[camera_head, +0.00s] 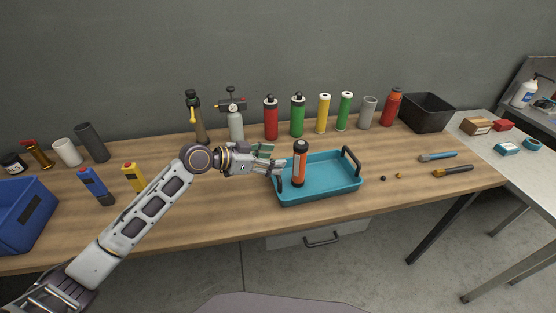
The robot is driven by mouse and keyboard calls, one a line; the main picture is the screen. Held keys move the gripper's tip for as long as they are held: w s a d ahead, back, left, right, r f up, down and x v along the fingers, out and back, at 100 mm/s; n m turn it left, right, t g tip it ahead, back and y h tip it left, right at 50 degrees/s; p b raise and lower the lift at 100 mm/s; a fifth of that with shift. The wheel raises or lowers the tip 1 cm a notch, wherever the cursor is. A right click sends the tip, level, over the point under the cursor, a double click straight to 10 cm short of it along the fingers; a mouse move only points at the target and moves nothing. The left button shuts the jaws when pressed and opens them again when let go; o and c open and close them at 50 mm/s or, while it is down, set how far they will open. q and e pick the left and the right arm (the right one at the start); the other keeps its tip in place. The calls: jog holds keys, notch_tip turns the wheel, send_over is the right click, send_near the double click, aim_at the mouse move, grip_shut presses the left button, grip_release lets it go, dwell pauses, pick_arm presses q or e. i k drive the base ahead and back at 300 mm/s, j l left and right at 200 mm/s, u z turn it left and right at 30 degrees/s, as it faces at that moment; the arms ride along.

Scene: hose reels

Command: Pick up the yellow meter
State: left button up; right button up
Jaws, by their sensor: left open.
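The yellow meter (133,175), a small yellow block with a red top, is on the wooden bench at the left, just beyond my left forearm. A similar blue meter (93,183) with a red top and dark lower end is to its left. My left gripper (279,160) is open and empty at the left rim of the teal tray (332,188), well to the right of the yellow meter. An orange and black cylinder (299,166) stands in the tray beside the fingertips; I cannot tell whether they touch it. My right gripper is not in view.
Several bottles and cylinders, such as a red one (270,119), line the bench's back edge. A blue bin (22,222) is at the far left and a black bin (427,112) at the back right. Two brush-like tools lie at the right. Bare wood (215,205) lies left of the tray.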

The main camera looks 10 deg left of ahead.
aim_at(133, 175)
jog(key=u, duration=1.5)
jog(key=l+z, duration=0.25)
jog(key=l, duration=0.35)
